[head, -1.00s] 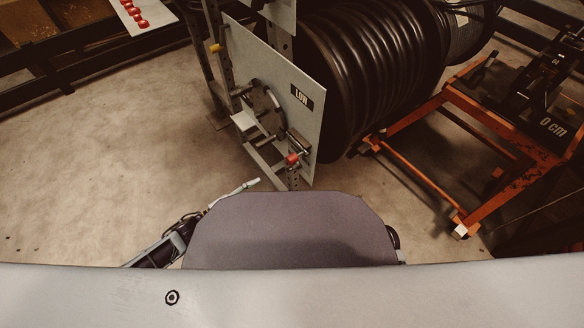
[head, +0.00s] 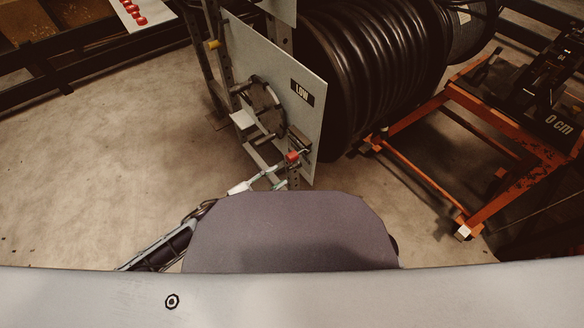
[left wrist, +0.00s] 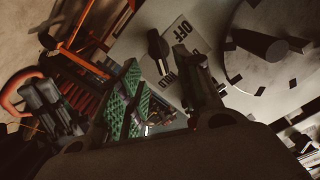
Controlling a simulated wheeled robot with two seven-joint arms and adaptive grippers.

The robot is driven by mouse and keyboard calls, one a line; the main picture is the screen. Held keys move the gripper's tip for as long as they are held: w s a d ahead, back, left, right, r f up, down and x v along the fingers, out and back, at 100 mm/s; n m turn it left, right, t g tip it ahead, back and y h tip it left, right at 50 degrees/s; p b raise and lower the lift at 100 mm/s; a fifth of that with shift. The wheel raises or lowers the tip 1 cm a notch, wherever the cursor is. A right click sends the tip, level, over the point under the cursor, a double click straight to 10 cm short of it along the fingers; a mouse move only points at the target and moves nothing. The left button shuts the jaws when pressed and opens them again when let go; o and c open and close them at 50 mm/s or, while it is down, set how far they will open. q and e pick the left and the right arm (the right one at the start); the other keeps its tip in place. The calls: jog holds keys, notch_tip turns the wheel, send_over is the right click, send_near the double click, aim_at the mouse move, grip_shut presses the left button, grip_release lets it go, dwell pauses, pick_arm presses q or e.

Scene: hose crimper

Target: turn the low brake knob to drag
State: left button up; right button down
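The low brake panel is a grey plate (head: 262,70) with a "LOW" label (head: 302,92), centre in the head view. A small red part (head: 292,156) sits at its lower right corner; I cannot tell whether it belongs to the knob. In the left wrist view a dark knob (left wrist: 157,46) stands on the plate beside a label (left wrist: 182,36) reading "OFF" and, partly hidden, "HOLD". Its exact setting is unclear. My left gripper (head: 278,177) is just below the red part. In its wrist view, its green-padded finger (left wrist: 128,100) and dark finger (left wrist: 200,85) are apart, below the knob. My right gripper is not in view.
A round disc with a dark handle (left wrist: 260,45) is right of the knob in the wrist view. A large black hose reel (head: 375,70) stands behind the plate. An orange cart (head: 480,150) stands to the right. The floor at left is clear.

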aim_at(290, 168)
pick_arm(q)
jog(key=shift+b+x, duration=0.8)
jog(key=shift+x, duration=1.85)
jog(key=shift+b+x, duration=0.3)
jog(key=shift+x, duration=0.65)
jog(key=c, duration=0.7)
